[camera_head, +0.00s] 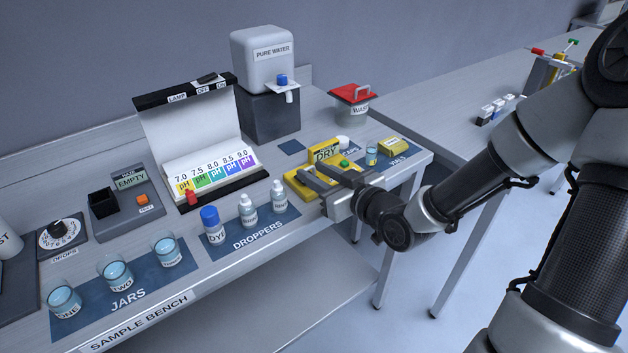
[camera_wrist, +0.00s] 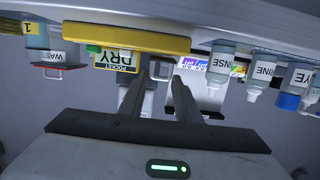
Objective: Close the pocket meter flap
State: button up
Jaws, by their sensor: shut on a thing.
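The yellow pocket meter (camera_head: 296,182) lies at the right end of the sample bench. Its part marked DRY (camera_head: 327,153) stands raised at the back, so the meter looks open. In the wrist view, which is upside down, the yellow meter body (camera_wrist: 125,37) is at the top and the DRY panel (camera_wrist: 113,61) shows past it. My gripper (camera_head: 313,172) reaches over the meter from the right. Its fingers (camera_wrist: 162,75) are a little apart and close on part of the meter, apparently the flap. The exact contact is hidden.
Dropper bottles (camera_head: 247,210) stand left of the meter, with jars (camera_head: 117,272) farther left. The red-lidded waste bin (camera_head: 352,100) and water tank (camera_head: 262,62) stand behind.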

jog(key=shift+s+d+f+t+b, duration=0.15)
jog(key=shift+f+t+b, duration=0.3)
jog(key=shift+b, duration=0.3)
jog(key=shift+y, duration=0.3)
jog(key=shift+r, duration=0.1)
jog(key=o, duration=0.8)
